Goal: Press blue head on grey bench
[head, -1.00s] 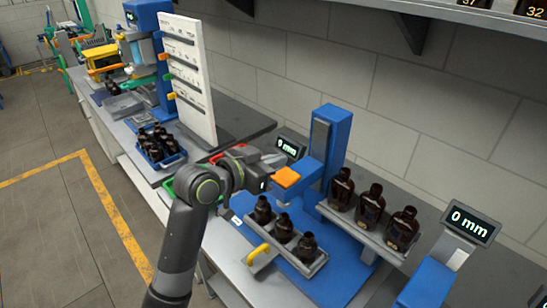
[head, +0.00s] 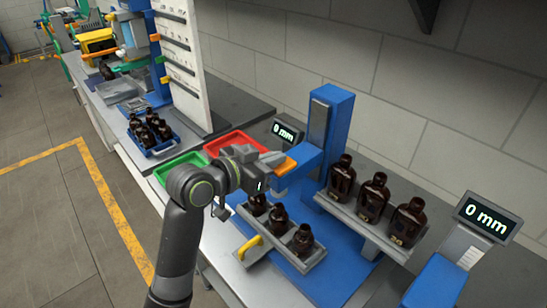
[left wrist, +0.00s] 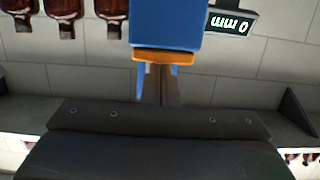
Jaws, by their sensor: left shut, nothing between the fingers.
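The blue head (head: 302,162) juts from a blue column (head: 329,140) on the grey bench (head: 222,256), with an orange pad (head: 285,167) on its near end. My left gripper (head: 274,158) is shut and empty at the orange pad; I cannot tell whether it touches. In the left wrist view the blue head (left wrist: 166,22) and its orange edge (left wrist: 165,55) are ahead of my left gripper (left wrist: 160,86). Amber bottles (head: 279,219) stand in a grey holder below the head, on a blue base (head: 298,283). My right gripper is not seen.
More amber bottles (head: 373,198) stand on a grey rail right of the column. Displays reading 0 mm (head: 286,134) (head: 487,217) stand on both sides. A red tray (head: 236,141) and green tray (head: 180,166) lie left, near a blue bottle crate (head: 152,150).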

